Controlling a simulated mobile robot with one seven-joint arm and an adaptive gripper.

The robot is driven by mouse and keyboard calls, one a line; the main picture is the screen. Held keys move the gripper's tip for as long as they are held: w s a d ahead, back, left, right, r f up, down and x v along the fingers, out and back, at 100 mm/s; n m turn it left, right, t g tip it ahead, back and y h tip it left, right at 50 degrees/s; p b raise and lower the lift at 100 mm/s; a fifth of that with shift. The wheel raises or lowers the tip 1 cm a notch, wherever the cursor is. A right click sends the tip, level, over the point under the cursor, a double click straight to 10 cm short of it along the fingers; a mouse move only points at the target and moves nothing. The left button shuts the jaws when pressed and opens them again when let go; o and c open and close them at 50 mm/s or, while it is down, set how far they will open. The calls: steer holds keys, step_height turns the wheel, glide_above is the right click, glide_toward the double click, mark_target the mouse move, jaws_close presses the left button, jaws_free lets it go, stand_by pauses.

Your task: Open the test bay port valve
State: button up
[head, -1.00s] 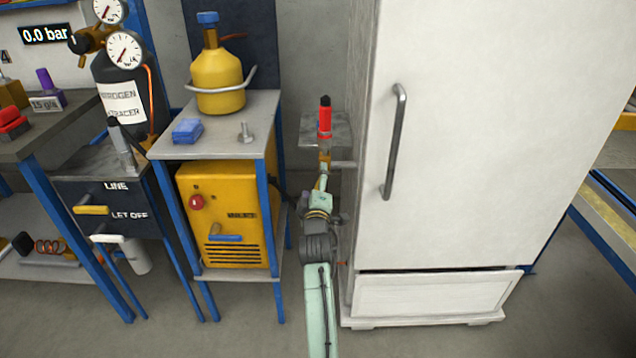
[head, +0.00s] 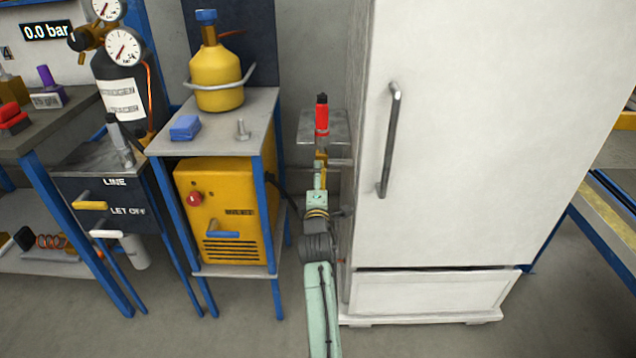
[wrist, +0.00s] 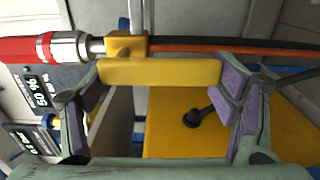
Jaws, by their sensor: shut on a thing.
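In the wrist view a yellow valve lever (wrist: 160,71) lies crosswise between the purple pads of my gripper (wrist: 163,80). The gripper is shut on it, one pad at each end. The lever joins a small yellow valve body (wrist: 126,46) on a line with a silver fitting and a red part (wrist: 25,50). In the head view the red part (head: 322,118) stands upright with a black top, beside the white cabinet. My gripper (head: 320,166) is just below it. My arm partly hides the lever there.
The tall white cabinet (head: 470,130) stands close on the right of my arm. A yellow machine (head: 225,215) sits under a small table (head: 215,140) on the left. A dark and orange hose (wrist: 230,47) runs right from the valve in the wrist view.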

steer(key=o, duration=1.7)
steer(key=s, duration=1.2)
